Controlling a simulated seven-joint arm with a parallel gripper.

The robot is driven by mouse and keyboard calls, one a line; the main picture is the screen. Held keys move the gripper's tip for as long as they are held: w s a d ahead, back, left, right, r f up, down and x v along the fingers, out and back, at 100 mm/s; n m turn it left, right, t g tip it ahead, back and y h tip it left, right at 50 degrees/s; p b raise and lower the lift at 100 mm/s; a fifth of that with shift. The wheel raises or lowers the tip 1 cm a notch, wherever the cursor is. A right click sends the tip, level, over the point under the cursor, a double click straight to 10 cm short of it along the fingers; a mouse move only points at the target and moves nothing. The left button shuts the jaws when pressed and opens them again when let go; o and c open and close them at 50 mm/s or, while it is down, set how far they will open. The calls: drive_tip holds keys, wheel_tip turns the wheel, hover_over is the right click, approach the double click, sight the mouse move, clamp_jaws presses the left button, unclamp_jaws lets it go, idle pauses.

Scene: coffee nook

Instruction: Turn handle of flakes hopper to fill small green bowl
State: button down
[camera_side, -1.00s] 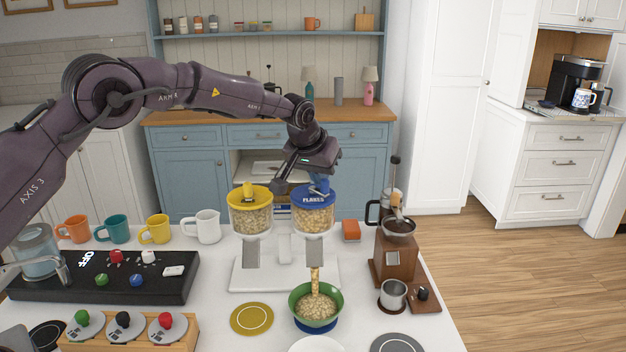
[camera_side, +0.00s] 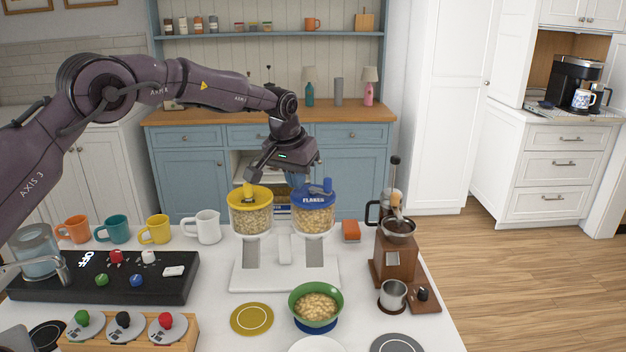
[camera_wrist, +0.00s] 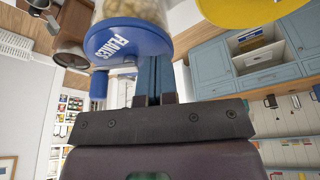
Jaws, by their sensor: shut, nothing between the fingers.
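The flakes hopper (camera_side: 313,214) stands on the right of a white double dispenser, with a blue lid marked FLAKES and a blue handle (camera_side: 321,187) on top. In the wrist view its blue lid (camera_wrist: 128,45) is close, with the blue handle (camera_wrist: 98,85) at the lower left of the lid. The small green bowl (camera_side: 316,319) sits below the hopper's spout and holds flakes. No flakes are falling. My gripper (camera_side: 295,180) is shut and empty, above and behind the two hoppers; in the wrist view its fingers (camera_wrist: 154,75) are together, clear of the handle.
A yellow-lidded hopper (camera_side: 249,213) stands just left of the flakes hopper. Several mugs, such as the white mug (camera_side: 208,227), line the left. A coffee grinder (camera_side: 396,250) and an orange block (camera_side: 351,231) are on the right. A yellow coaster (camera_side: 251,318) lies left of the bowl.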

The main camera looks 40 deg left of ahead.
drive_tip(key=shift+w+a, duration=0.15)
drive_tip(key=shift+w, duration=0.25)
drive_tip(key=shift+s, duration=0.2)
drive_tip(key=shift+s, duration=0.2)
wheel_tip(320, 180, up, 7)
idle(0.5)
